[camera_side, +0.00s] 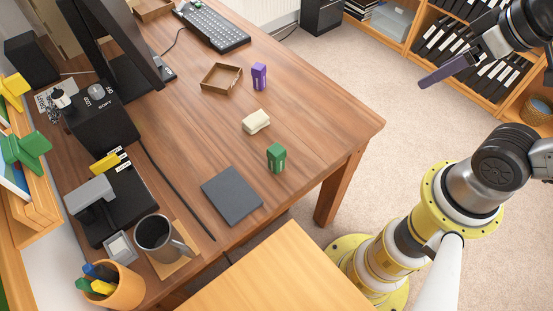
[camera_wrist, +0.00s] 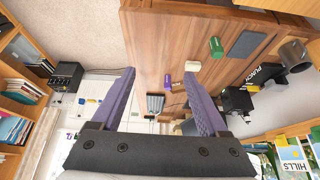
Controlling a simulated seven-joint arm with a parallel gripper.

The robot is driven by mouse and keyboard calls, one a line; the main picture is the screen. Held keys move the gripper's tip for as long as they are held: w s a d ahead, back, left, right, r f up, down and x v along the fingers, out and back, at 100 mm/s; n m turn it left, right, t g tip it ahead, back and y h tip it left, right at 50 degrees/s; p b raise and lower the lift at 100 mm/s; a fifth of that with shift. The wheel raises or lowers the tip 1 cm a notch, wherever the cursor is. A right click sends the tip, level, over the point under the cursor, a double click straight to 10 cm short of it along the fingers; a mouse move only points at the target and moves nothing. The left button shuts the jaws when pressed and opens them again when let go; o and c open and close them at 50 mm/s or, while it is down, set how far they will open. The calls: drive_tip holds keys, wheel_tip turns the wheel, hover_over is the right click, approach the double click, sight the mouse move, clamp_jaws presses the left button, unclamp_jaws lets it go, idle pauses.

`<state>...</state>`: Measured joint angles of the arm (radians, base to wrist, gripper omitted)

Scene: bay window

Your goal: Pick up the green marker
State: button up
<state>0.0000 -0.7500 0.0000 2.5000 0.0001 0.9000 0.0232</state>
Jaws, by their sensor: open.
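A short, upright green marker (camera_side: 276,158) stands on the wooden desk near its right side, with a small lighter patch on its side. It also shows in the wrist view, a green shape (camera_wrist: 216,47) to the upper right of the fingers. My gripper (camera_wrist: 160,77) is open, its two purple-grey fingers wide apart with nothing between them. In the side view my gripper (camera_side: 452,60) is at the upper right, above the carpet beyond the desk's edge and well apart from the green marker.
A cream block (camera_side: 256,121), purple marker (camera_side: 259,76) and open brown tray (camera_side: 221,79) stand behind the green marker. A dark flat pad (camera_side: 232,196) lies to its left front. A mug (camera_side: 158,237) and pen cup (camera_side: 122,290) stand at lower left. Desk to its right is clear.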

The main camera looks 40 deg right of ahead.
drive_tip(key=w+a+r+m, duration=0.1)
drive_tip(key=w+r+m, duration=0.3)
drive_tip(key=w+m, duration=0.5)
drive_tip(key=m+g, duration=0.6)
drive_tip(key=m, duration=0.2)
hover_over(275, 148)
wheel_tip(275, 148, down, 19)
drive_tip(key=shift+f, duration=0.1)
wheel_tip(275, 148, down, 8)
drive_tip(key=shift+s+f, duration=0.15)
drive_tip(key=shift+f, duration=1.2)
drive_tip(key=shift+s+f, duration=0.1)
drive_tip(key=shift+f, duration=1.25)
